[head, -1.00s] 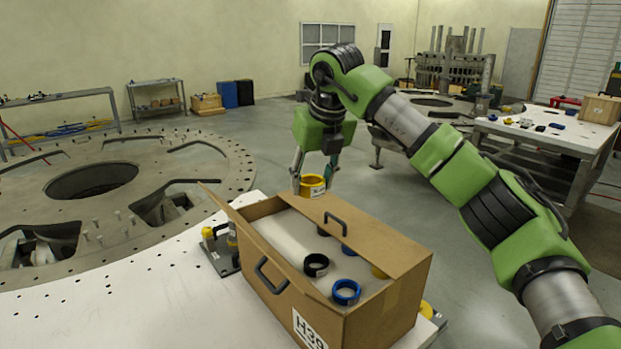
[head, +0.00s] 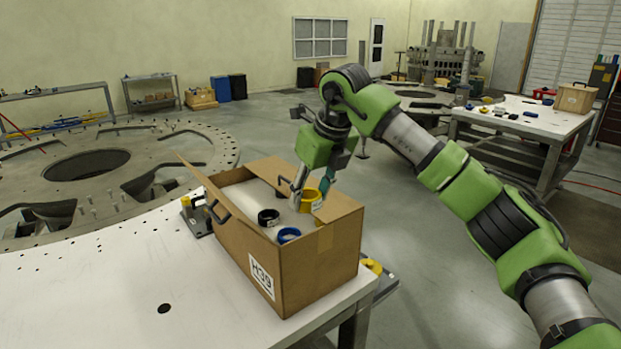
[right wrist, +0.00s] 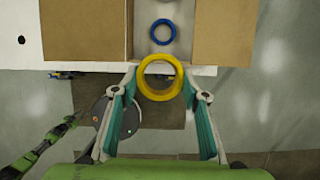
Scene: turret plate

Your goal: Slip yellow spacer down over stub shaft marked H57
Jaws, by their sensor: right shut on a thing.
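My right gripper (head: 307,194) is shut on the yellow spacer (head: 312,201), a short ring. In the head view the ring overlaps the far right part of the cardboard box. In the right wrist view the ring (right wrist: 144,76) sits between the two fingertips (right wrist: 161,80), its hole facing the camera, near the edge of the white table and apart from the blue ring. No stub shaft marked H57 can be made out. My left gripper is not in view.
The open cardboard box (head: 295,268), labelled H39, stands on the white table (head: 110,300). It holds a black ring (head: 268,217) and a blue ring (head: 289,235). A dark fixture with yellow parts (head: 198,219) lies left of it. A large round plate (head: 40,182) stands beyond.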

